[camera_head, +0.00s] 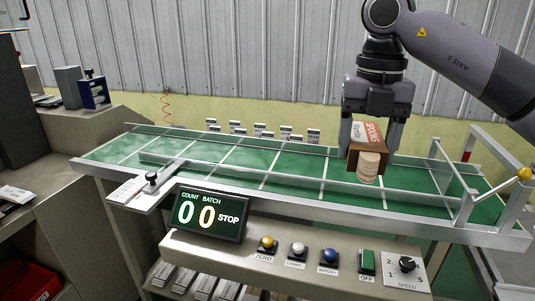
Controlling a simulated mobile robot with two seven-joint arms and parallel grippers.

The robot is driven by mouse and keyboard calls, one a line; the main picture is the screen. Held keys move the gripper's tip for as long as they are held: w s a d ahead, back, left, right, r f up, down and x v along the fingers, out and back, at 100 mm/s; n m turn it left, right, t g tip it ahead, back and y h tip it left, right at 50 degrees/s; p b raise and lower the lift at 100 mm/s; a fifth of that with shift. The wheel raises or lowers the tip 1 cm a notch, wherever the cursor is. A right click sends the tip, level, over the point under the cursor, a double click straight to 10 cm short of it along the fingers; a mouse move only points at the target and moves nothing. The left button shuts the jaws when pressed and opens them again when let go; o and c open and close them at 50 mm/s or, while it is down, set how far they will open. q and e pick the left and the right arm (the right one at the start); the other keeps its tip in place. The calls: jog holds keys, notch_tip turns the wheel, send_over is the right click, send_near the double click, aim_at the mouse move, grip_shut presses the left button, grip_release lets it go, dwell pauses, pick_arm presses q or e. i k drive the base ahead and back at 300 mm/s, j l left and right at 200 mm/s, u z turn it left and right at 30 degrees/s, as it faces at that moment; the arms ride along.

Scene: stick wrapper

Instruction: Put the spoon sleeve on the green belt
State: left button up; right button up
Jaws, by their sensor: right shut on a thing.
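The spoon sleeve (367,133) is a brown box with a white and orange label reading "SPOONS", and pale rounded wooden spoon ends show at its near end. My right gripper (372,140) is shut on it, with one finger on each side. The sleeve is in front of the right part of the green belt (300,171) in the picture; I cannot tell whether it touches the belt. The belt runs across the view between metal rails and has white cross lines. My left gripper is not in view.
A metal guard frame with a yellow knob (524,174) stands at the belt's right end. A counter display (209,214) reads 00 and STOP at the front. Buttons and a speed dial (407,264) sit below. Several small white-labelled items stand behind the belt. The belt's middle is clear.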

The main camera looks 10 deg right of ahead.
aim_at(303, 167)
jog(key=i, duration=1.05)
